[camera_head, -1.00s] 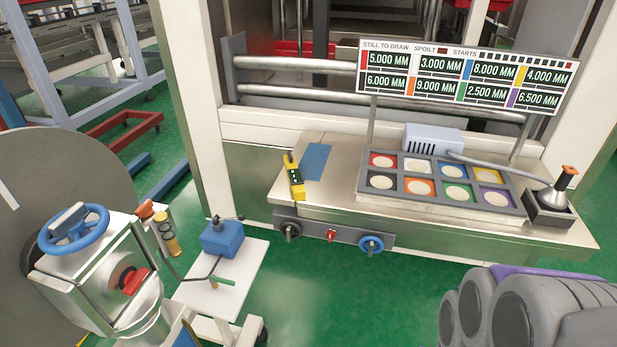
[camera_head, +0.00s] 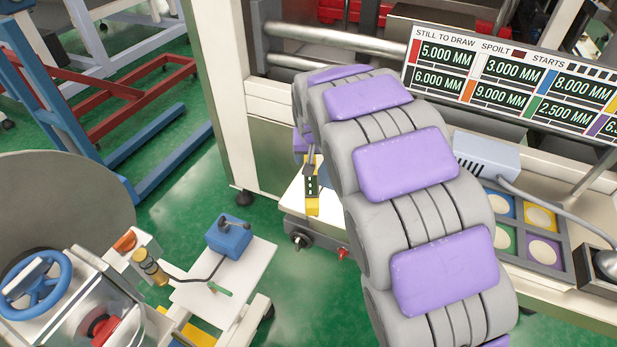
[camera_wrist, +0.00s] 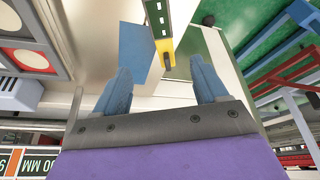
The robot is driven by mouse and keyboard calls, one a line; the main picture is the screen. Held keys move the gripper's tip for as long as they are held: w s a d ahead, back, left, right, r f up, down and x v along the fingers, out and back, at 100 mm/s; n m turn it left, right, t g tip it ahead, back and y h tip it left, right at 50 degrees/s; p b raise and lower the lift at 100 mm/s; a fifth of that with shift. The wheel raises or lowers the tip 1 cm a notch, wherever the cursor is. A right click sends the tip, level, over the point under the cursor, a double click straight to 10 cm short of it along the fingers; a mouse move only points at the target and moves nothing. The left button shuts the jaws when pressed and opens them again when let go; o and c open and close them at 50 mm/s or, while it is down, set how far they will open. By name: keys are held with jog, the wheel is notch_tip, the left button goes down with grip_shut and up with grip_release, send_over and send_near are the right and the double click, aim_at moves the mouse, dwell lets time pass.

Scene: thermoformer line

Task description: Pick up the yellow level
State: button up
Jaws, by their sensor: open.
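The yellow level (camera_head: 312,204) stands near the left end of the machine's bench, partly hidden by my arm in the head view. In the wrist view the level (camera_wrist: 165,46) shows its yellow end, a dark vial strip and a dark tip. My gripper (camera_wrist: 161,66) has its two blue fingers spread apart. The level's near end lies roughly centred between the fingers in the picture. Whether the fingers are level with it in depth, I cannot tell. No contact shows. In the head view my gripper is mostly hidden behind my arm.
A blue patch (camera_wrist: 136,50) lies on the bench beside the level. A tray of coloured pads (camera_head: 519,191), a grey-blue box (camera_head: 486,157) and a display board (camera_head: 510,85) stand to the right. A trolley with a blue box (camera_head: 228,238) stands on the left, with green floor between.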

jog(key=b, duration=0.2)
send_near(312, 182)
jog(key=w+f, duration=0.2)
jog(key=f, duration=0.1)
jog(key=w+f, duration=0.1)
jog(key=shift+w+a+f, duration=0.25)
jog(key=shift+w+a, duration=0.05)
jog(key=shift+w, duration=0.05)
jog(key=shift+w+d+f, duration=0.1)
jog(key=shift+d+f, duration=0.05)
jog(key=shift+f, duration=0.2)
jog(key=b+x, duration=0.1)
jog(key=x, duration=0.3)
jog(key=shift+f+b, duration=0.3)
jog(key=shift+f, duration=0.1)
jog(key=shift+a+r, duration=0.1)
jog(key=shift+a, duration=0.2)
jog(key=shift+d, duration=0.2)
jog(key=c, duration=1.3)
jog(key=shift+a, duration=0.1)
